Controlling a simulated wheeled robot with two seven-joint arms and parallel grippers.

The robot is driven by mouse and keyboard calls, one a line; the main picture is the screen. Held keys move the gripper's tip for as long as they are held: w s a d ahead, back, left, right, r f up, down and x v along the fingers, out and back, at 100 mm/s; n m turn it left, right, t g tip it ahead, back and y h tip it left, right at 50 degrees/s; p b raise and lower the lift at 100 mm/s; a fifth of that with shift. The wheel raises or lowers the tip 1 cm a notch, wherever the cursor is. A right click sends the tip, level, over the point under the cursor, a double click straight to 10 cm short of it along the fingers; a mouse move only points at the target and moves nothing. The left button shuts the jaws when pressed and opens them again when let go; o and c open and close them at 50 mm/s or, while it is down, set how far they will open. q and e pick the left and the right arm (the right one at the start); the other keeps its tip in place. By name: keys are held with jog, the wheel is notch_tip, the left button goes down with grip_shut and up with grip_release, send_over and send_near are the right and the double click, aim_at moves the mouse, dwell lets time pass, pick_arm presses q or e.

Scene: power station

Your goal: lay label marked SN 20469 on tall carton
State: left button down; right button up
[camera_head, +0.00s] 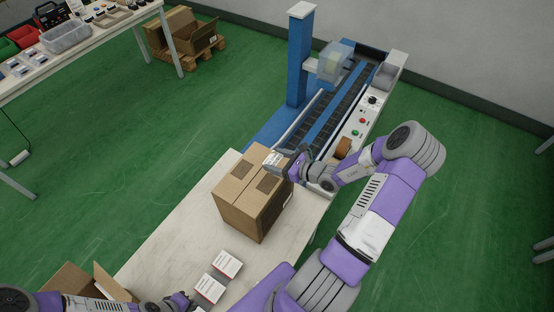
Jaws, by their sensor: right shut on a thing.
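The tall brown carton (240,208) stands closed on the pale table in the head view. My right gripper (281,161) is shut on a small white label (273,159) at the carton's upper right edge. The label's print is too small to read, and I cannot tell whether it touches the carton. My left gripper (184,300) is low at the bottom edge, beside the loose labels, and its jaw opening is not clear. White labels with red marks, one (227,264) and another (209,288), lie on the table. A further one is partly cut off below.
A conveyor (330,105) with a blue post (300,60) and button panel adjoins the table (190,235) at the far end. An open box (75,280) is at bottom left. A side table with bins and a pallet with boxes stand at the back left.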

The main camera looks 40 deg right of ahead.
notch_tip(320, 180, down, 9)
jog(key=b, duration=0.6)
jog(key=shift+r, duration=0.2)
jog(key=o, duration=1)
jog(key=shift+o, duration=0.2)
jog(key=shift+r, duration=0.15)
notch_tip(320, 180, up, 9)
jog(key=p, duration=0.8)
